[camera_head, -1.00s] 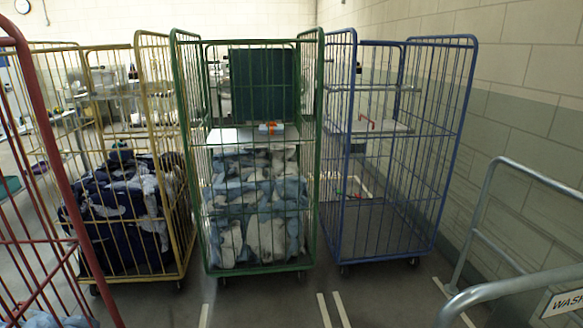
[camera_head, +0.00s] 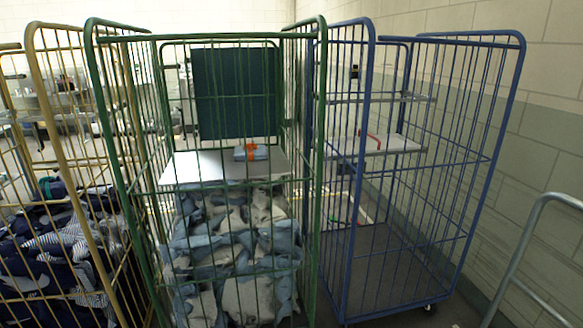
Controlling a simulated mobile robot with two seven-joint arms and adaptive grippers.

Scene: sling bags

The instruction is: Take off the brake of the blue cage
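The blue cage (camera_head: 462,165) is a tall wheeled cage with blue bars on the right side, beside the green cage. Its grey floor (camera_head: 385,270) is bare. A shelf with a red item (camera_head: 372,138) on it shows through its bars. One caster (camera_head: 430,308) shows at its lower right; the brake itself cannot be made out. Neither of my grippers is in view.
The green cage (camera_head: 318,120) holds blue and white cloth (camera_head: 235,245) and stands close to the blue cage's left. A yellow cage (camera_head: 45,80) with dark clothes is farther left. A grey rail (camera_head: 528,235) stands at the right, by the wall (camera_head: 535,145).

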